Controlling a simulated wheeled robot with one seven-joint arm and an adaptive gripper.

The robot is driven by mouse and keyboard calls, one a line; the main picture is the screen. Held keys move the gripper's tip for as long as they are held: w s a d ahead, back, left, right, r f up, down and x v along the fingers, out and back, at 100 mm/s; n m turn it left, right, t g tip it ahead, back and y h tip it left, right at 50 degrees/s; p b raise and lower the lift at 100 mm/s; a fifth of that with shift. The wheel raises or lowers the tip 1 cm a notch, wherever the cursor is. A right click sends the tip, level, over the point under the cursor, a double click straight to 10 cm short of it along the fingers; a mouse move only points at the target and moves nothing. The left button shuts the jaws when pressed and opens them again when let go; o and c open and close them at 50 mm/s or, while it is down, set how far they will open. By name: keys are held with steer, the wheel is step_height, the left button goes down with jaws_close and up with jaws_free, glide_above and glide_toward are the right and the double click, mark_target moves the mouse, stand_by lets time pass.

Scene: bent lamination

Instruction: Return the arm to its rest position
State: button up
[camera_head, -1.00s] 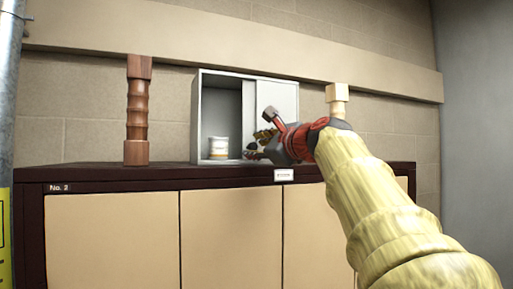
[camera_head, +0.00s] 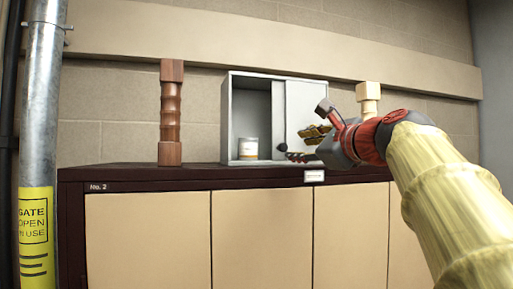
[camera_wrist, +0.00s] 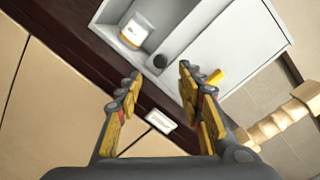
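My gripper (camera_head: 304,144) is in front of the small grey cabinet (camera_head: 238,80), near its sliding door (camera_head: 300,105). In the wrist view my gripper (camera_wrist: 160,82) has its two yellow-and-dark fingers spread apart with nothing between them. My arm, in a pale yellow sleeve, reaches in from the lower right. The cabinet's left side is open and a white jar with an orange band (camera_head: 248,148) stands inside; the jar also shows in the wrist view (camera_wrist: 136,30). A dark round knob (camera_wrist: 160,61) sits on the door's left edge.
The cabinet stands on a dark-topped cupboard (camera_head: 130,177) marked No. 2. A brown turned post (camera_head: 170,115) stands left, a pale one (camera_head: 369,98) right, partly behind my arm. A metal pole with a yellow label (camera_head: 40,120) is at far left.

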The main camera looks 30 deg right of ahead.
stand_by(0.5)
